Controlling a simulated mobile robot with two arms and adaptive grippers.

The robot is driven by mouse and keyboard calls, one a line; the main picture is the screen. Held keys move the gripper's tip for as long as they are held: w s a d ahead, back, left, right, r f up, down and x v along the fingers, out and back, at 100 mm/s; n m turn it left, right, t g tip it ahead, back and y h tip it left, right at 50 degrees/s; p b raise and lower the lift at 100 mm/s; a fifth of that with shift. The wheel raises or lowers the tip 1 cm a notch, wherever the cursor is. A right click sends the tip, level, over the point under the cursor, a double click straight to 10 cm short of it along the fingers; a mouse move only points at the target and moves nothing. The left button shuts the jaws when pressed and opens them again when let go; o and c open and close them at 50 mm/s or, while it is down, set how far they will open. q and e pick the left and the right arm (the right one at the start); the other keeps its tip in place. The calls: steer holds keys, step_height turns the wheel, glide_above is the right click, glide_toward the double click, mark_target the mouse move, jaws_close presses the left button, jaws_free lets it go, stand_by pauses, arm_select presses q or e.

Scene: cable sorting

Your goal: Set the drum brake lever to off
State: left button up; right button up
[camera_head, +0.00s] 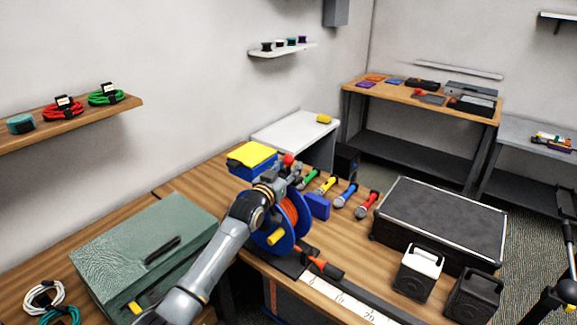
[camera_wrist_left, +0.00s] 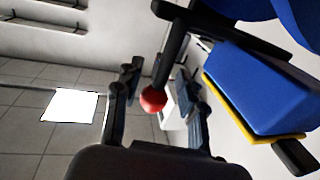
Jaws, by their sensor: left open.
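The blue cable drum (camera_head: 270,237) holds orange cable and stands on the wooden bench. Its brake lever has a red ball knob (camera_head: 288,159). In the left wrist view the red knob (camera_wrist_left: 153,99) sits at the end of a black rod (camera_wrist_left: 171,52). My left gripper (camera_head: 289,174) is open at the drum's upper side, close to the knob. In the left wrist view, the knob appears between the two fingers of my left gripper (camera_wrist_left: 157,75); I cannot tell whether they touch it.
A blue box with a yellow top (camera_head: 252,155) stands behind the drum. Several coloured microphones (camera_head: 345,194) lie to its right. A black case (camera_head: 440,218) and small speakers (camera_head: 417,272) stand further right. A green case (camera_head: 140,245) is at left.

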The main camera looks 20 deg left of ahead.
arm_select(q)
steer(key=shift+w, duration=0.15)
jaws_close()
steer(key=shift+r, duration=0.1)
stand_by(0.5)
